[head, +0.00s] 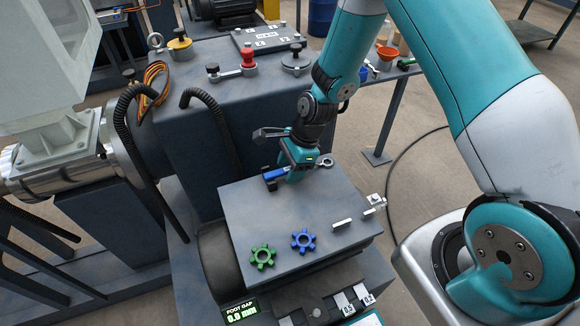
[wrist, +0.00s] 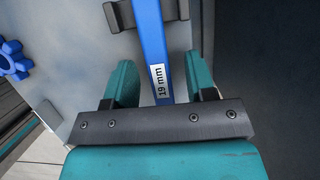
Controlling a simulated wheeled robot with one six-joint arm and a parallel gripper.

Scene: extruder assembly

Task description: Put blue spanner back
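The blue spanner (wrist: 153,45) has a white "19 mm" label and passes between my gripper's two teal fingers (wrist: 158,85) in the wrist view. There is a gap on each side of it, so my gripper is open around the handle. In the head view my gripper (head: 297,170) is low over the far edge of the grey block's top, and part of the blue spanner (head: 274,173) shows to its left. A grey ring (head: 325,162) shows just right of the gripper, possibly the spanner's end. The middle of the spanner is hidden by the gripper.
The grey block top (head: 255,215) carries a green gear (head: 262,256), a blue gear (head: 303,241) and small metal pieces (head: 342,225). A larger machine housing with black hoses (head: 210,115) rises behind. A side table (head: 395,72) stands at the back right.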

